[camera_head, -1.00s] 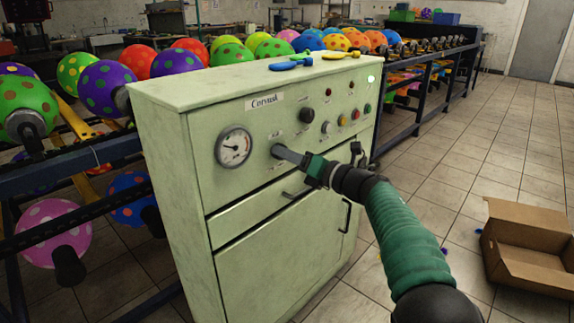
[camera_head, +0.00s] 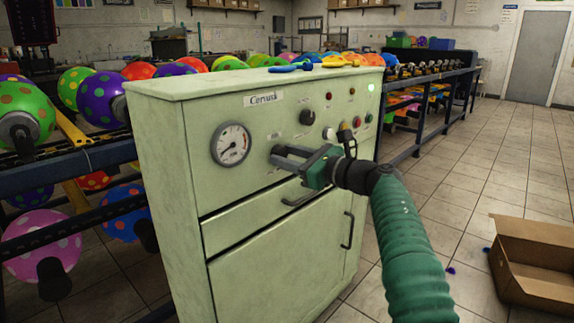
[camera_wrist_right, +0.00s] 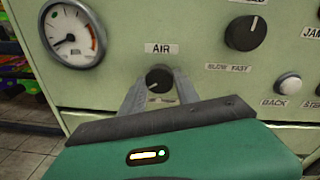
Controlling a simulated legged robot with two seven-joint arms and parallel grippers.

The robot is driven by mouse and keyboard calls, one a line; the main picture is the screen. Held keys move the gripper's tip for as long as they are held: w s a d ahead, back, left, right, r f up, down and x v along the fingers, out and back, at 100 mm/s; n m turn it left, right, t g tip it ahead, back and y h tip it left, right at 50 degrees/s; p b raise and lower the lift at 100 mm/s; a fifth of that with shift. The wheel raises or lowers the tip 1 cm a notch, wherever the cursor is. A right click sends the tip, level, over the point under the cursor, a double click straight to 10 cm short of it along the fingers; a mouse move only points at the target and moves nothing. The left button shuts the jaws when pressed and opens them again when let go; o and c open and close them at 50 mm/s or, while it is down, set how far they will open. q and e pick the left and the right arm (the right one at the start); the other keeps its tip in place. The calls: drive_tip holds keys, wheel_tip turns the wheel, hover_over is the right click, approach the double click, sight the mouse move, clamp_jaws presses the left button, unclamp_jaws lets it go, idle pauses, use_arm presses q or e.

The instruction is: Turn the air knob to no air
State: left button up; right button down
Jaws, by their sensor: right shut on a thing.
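The black air knob (camera_wrist_right: 160,79) is on the green cabinet's front panel, under the "AIR" label (camera_wrist_right: 164,48). My right gripper (camera_wrist_right: 158,86) has its two grey fingers on either side of the knob and is shut on it. In the head view the same gripper (camera_head: 281,154) reaches the panel from the right, and its fingers mostly cover the knob. The pointer mark on the knob is too small to read. The pressure gauge (camera_head: 231,144) sits left of the knob, with its needle pointing to the lower left. My left gripper is out of view.
A larger black knob (camera_wrist_right: 245,33), marked slow and fast, is up and right of the air knob. Several coloured buttons sit further right. Balloon racks stand behind and left of the cabinet (camera_head: 275,260). An open cardboard box (camera_head: 540,262) lies on the floor at right.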

drive_tip(key=shift+f+n+b, duration=0.35)
drive_tip(key=shift+n+b, duration=0.25)
drive_tip(key=shift+n, duration=0.4)
drive_tip(key=c, duration=1)
unclamp_jaws()
drive_tip(key=shift+w, duration=0.1)
drive_tip(key=shift+o, duration=0.5)
drive_tip(key=shift+r, duration=0.25)
